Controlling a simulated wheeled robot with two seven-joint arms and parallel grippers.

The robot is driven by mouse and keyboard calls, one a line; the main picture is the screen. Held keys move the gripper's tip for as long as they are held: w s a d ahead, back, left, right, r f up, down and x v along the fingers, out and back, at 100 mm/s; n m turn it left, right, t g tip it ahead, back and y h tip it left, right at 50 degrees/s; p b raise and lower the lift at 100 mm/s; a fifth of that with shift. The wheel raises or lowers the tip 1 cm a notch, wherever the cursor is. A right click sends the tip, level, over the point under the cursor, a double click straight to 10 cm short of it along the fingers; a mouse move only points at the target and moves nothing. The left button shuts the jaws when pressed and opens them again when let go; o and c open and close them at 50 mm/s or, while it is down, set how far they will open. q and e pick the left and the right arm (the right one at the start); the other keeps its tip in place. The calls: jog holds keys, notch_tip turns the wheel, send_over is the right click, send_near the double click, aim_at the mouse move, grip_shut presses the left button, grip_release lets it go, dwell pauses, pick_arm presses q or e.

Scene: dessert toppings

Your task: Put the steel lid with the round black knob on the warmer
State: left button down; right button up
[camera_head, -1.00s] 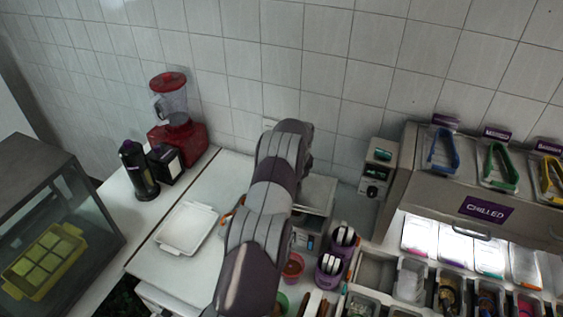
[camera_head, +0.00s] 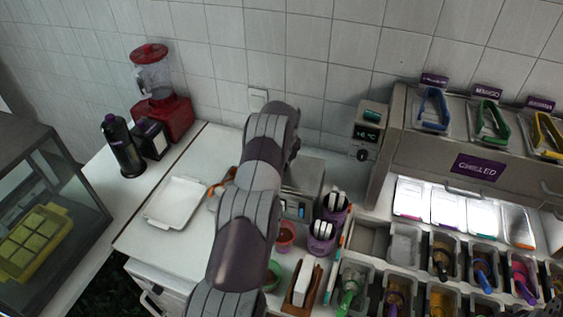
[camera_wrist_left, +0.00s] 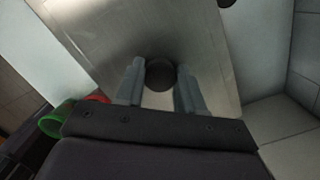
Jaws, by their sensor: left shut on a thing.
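In the left wrist view, the steel lid (camera_wrist_left: 125,40) is a flat, brushed metal plate with a round black knob (camera_wrist_left: 160,72). My left gripper (camera_wrist_left: 160,82) is shut on the knob, one finger on each side of it. In the head view, a steel box (camera_head: 303,180), apparently the warmer, stands on the counter behind my arm and is largely hidden by it. The left gripper itself is hidden there behind the arm. Whether the lid rests on the warmer or hangs above it, I cannot tell.
A white tray (camera_head: 174,203) lies on the counter to the left. A red blender (camera_head: 160,95) and a black bottle (camera_head: 123,147) stand further left. Purple holders (camera_head: 322,236), a red cup (camera_head: 285,236) and the chilled topping unit (camera_head: 477,168) are to the right.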

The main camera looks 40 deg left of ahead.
pick_arm(q)
jog(key=shift+r, duration=0.1)
jog(key=shift+w+a+f, duration=0.15)
jog(key=shift+a+f, duration=0.1)
jog(key=shift+a, duration=0.1)
jog(key=shift+d, duration=0.3)
pick_arm(e)
jog(key=shift+a+f, duration=0.15)
jog(key=shift+f, duration=0.05)
pick_arm(q)
jog(key=c, duration=0.6)
grip_release()
jog(key=shift+a, duration=0.1)
jog(key=shift+s, duration=0.2)
